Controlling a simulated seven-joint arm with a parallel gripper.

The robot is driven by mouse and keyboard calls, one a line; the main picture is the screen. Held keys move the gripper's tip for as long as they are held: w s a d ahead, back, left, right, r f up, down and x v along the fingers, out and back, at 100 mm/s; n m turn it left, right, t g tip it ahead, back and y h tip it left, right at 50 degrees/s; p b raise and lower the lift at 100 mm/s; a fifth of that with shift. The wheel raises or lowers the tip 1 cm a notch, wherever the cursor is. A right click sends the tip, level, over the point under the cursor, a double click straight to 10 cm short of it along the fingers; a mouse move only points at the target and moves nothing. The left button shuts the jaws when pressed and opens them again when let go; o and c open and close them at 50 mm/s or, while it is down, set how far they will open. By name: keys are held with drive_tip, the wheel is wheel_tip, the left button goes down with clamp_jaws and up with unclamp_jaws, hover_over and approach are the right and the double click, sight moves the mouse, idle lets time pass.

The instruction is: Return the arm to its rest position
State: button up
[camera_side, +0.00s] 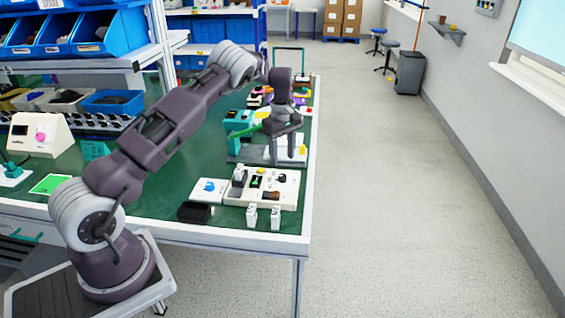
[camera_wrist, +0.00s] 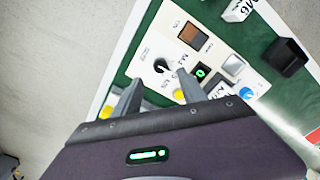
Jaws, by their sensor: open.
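My gripper (camera_side: 284,148) hangs over the green table beyond the cream switch panel (camera_side: 287,200) in the side view. Its two fingers are apart with nothing between them; they also show in the wrist view (camera_wrist: 157,88). The panel (camera_wrist: 143,50) carries a black rotary knob (camera_wrist: 161,66), which lies just past the fingertips in that picture. Its dial marks are too small to read. The gripper appears apart from the knob. A brown rocker (camera_wrist: 190,33) and a green-lit button (camera_wrist: 202,72) are on the same panel.
A white box with a blue knob (camera_side: 209,186) adjoins the panel's left. A black tray (camera_side: 195,212) and two white blocks (camera_side: 252,216) are near the front edge. Fixtures (camera_side: 240,120) crowd the table behind the gripper. Blue bins (camera_side: 110,35) stand upper left.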

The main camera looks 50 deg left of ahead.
drive_tip(key=s+d+r+m+t, duration=0.15)
drive_tip(key=d+r, duration=0.25)
drive_tip(key=r, duration=0.4)
drive_tip(key=s+d+r+m, duration=0.2)
drive_tip(key=s+d+r, duration=0.15)
drive_tip(key=r, duration=0.55)
drive_tip(key=s+d+r+m+t+h, duration=0.1)
drive_tip(key=s+d+r+m+t, duration=0.1)
drive_tip(key=s+d+r+m, duration=0.5)
drive_tip(key=s+d+m+t, duration=0.1)
drive_tip(key=s+d+m, duration=0.2)
drive_tip(key=s, duration=0.9)
drive_tip(key=s+d+m+t+y, duration=0.1)
drive_tip(key=s+d+m, duration=0.3)
drive_tip(key=s, duration=0.8)
drive_tip(key=shift+d, duration=1.25)
